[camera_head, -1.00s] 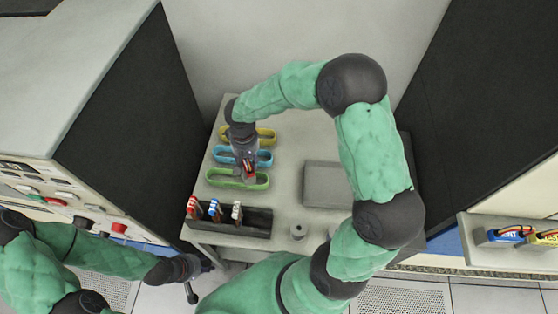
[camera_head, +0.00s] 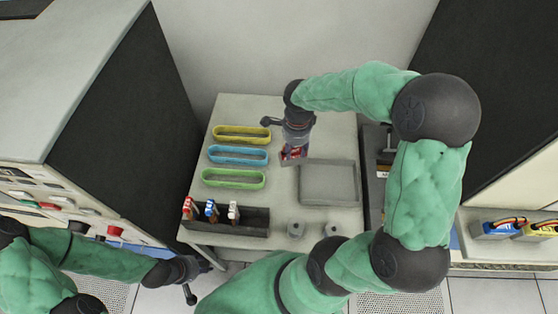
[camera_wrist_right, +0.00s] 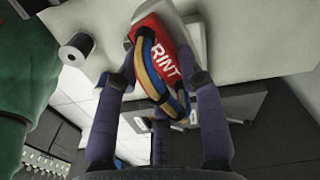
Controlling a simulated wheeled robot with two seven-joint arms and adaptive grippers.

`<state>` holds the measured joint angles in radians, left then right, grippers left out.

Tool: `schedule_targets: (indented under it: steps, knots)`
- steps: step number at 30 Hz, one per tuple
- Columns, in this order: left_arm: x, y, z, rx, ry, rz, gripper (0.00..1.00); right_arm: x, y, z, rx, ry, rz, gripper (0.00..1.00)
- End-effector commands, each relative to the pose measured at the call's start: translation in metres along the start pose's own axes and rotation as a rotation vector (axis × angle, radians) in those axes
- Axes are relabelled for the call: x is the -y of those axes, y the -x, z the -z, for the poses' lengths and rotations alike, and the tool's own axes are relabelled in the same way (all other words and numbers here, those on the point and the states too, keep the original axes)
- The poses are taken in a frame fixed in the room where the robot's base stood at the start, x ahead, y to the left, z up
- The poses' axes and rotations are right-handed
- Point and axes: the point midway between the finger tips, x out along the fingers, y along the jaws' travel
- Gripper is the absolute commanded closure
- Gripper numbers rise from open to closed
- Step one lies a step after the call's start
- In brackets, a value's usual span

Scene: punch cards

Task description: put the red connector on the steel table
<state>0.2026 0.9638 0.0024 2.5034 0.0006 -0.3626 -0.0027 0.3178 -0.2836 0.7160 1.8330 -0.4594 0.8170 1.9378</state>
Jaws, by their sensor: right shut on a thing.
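The red connector (camera_wrist_right: 160,40) is a red block with part of a white label, "RINT", showing and a loop of coloured wires. My right gripper (camera_wrist_right: 160,78) is shut on it. In the head view the red connector (camera_head: 293,153) shows below the right gripper (camera_head: 295,145), over the light grey table (camera_head: 260,112), at the left edge of a flat grey tray. I cannot tell whether it touches the table or tray. My left gripper (camera_head: 180,272) hangs low at the front left, apart from the table; its jaws are unclear.
Yellow (camera_head: 242,134), blue (camera_head: 238,155) and green (camera_head: 234,178) oval trays line the table's left. A dark rack (camera_head: 255,222) holds three small capped things. The grey tray (camera_head: 328,183) lies right, two grey cylinders (camera_head: 296,228) in front. Blue and yellow connectors (camera_head: 497,229) sit far right.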

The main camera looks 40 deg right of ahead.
Motion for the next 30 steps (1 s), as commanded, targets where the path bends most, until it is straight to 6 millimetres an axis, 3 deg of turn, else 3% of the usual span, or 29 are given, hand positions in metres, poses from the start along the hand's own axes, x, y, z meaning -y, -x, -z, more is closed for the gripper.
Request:
schedule_targets:
  steps: [6,11,26,30]
  knots:
    - [0.0,0.0,0.0,0.0,0.0,0.0,0.6,-0.01,0.007,0.02,-0.002,-0.259,0.002,1.0]
    - [0.001,-0.001,0.0,0.0,0.0,0.0,0.6,-0.008,0.005,0.024,-0.003,-0.322,0.001,1.0]
    - [0.005,-0.015,0.001,0.0,0.0,0.0,0.6,0.079,-0.034,0.025,-0.003,-0.323,0.002,1.0]
    - [0.008,-0.022,0.001,0.0,0.0,0.0,0.6,0.098,-0.06,0.025,-0.003,-0.323,-0.002,1.0]
